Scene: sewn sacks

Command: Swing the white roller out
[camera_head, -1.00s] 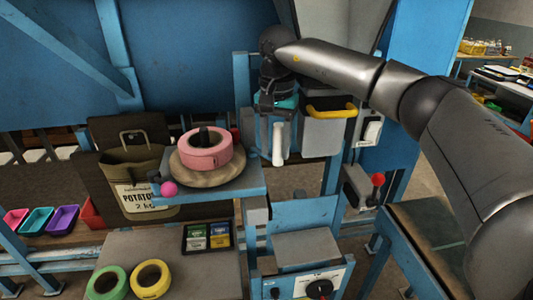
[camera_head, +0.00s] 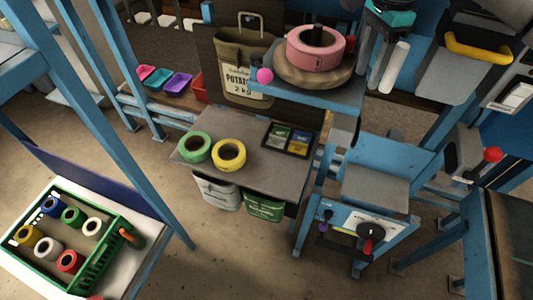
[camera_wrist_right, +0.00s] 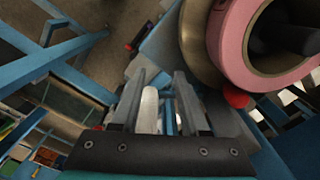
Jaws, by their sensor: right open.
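The white roller (camera_head: 393,67) hangs at the upper right of the head view, to the right of the pink tape roll (camera_head: 317,46). My right gripper (camera_head: 388,30) is just above it, partly cut off by the top edge. In the right wrist view, my right gripper (camera_wrist_right: 160,82) is open, with its two fingers apart. The white roller (camera_wrist_right: 149,108) shows in the gap between them, nearer the left finger. I cannot tell whether a finger touches it. My left gripper is not in view.
The pink roll sits on a round pad on a blue shelf. A bin with a yellow handle (camera_head: 480,50) is right of the roller. A red knob (camera_head: 492,154) stands below. Green and yellow rolls (camera_head: 228,154) lie on a grey table. A green crate (camera_head: 92,270) is lower left.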

